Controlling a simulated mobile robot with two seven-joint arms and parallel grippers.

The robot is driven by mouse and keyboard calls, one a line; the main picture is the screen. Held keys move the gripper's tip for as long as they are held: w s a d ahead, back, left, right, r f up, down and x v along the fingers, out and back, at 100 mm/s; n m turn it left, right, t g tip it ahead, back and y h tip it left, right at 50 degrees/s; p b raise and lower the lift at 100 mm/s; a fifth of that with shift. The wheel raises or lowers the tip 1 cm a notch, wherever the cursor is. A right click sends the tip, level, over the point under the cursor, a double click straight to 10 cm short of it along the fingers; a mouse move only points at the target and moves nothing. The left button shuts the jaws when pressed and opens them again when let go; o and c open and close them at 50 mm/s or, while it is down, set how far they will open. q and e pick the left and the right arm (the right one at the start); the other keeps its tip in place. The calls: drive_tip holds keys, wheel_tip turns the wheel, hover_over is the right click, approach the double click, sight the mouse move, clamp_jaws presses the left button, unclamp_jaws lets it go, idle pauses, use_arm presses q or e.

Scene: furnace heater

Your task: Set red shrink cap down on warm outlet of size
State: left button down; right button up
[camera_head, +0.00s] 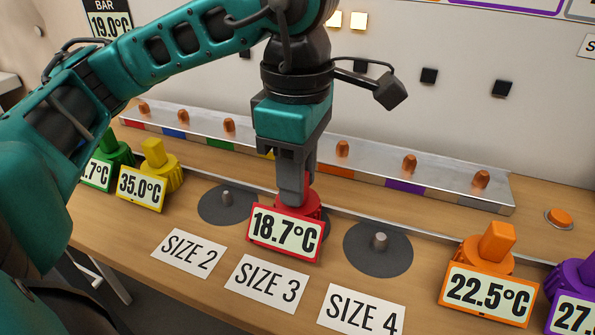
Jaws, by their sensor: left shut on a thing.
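The red shrink cap (312,205) is in the middle of the table, with a tag reading 18.7°C (285,234) on its front. My left gripper (293,190) points straight down and is shut on the top of the red cap. The cap is upright over the place behind the SIZE 3 label (266,284). It hides the peg there and most of the dark disc, so I cannot tell whether it rests or hangs just above. The SIZE 2 disc (212,208) and the SIZE 4 disc (365,257) each show a bare grey peg. My right gripper is not in view.
Green (112,148) and yellow (160,178) caps stand at the left; orange (490,250) and purple (578,280) caps stand at the right. A metal rail (380,175) with several copper pegs runs behind. An orange button (560,218) is at the far right.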

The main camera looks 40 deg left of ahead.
use_arm(q)
drive_tip(key=shift+f+b, duration=0.4)
drive_tip(key=c, duration=0.8)
unclamp_jaws()
drive_tip(key=shift+r, duration=0.1)
wheel_tip(320, 180, up, 13)
drive_tip(key=p, duration=0.5)
